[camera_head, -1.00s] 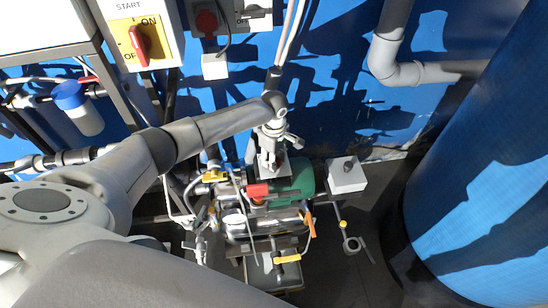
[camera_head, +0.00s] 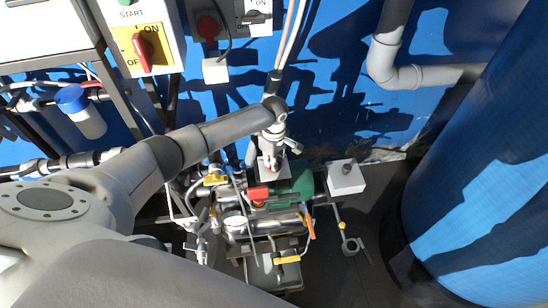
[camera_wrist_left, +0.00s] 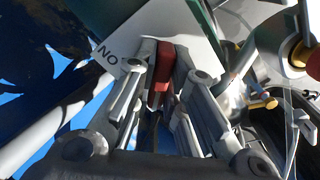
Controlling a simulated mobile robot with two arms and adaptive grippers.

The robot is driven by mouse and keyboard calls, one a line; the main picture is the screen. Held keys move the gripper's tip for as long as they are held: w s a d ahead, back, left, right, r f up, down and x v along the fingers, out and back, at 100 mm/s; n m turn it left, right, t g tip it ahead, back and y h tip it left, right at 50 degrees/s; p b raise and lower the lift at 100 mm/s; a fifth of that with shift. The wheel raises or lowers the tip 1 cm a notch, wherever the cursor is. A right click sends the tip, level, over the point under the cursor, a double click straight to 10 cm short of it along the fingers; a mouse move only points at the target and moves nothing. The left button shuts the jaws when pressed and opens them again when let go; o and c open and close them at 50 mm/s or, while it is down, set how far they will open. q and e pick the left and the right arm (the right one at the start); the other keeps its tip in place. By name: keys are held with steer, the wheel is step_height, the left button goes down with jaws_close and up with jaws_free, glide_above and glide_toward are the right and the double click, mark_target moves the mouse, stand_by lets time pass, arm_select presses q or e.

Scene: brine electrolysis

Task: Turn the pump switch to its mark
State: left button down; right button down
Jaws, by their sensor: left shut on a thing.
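The pump switch shows in the left wrist view as a red handle (camera_wrist_left: 163,68) on a white plate (camera_wrist_left: 195,14) with an "ON" label beside it. My left gripper (camera_wrist_left: 163,52) is shut on this red handle, with one finger on each side. In the head view my left gripper (camera_head: 270,158) reaches down to the plate by the green motor (camera_head: 301,180), and it hides the handle there. The switch's mark cannot be made out beyond the "ON" label. My right gripper is not in view.
A red and yellow rotary switch (camera_head: 146,48) sits on a panel at upper left. A grey pipe (camera_head: 388,55) runs down the blue wall. A large blue tank (camera_head: 475,180) stands at right. A red valve handle (camera_head: 258,192) and a small grey box (camera_head: 346,177) lie close to the motor.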

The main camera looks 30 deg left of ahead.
arm_select(q)
steer(key=shift+s+d+r+m+p, duration=0.1)
steer(key=shift+r+m+p, duration=0.15)
steer(key=shift+m+p, duration=1.45)
steer(key=shift+f+p, duration=0.15)
steer(key=shift+p, duration=1)
steer(key=m, duration=0.3)
steer(key=shift+f+p, duration=0.1)
steer(key=shift+p, duration=0.2)
steer(key=m, duration=0.3)
steer(key=shift+m, duration=0.4)
steer(key=m, duration=0.3)
steer(key=shift+p, duration=0.4)
steer(key=shift+m, duration=2.1)
steer(key=c, duration=1.5)
jaws_free()
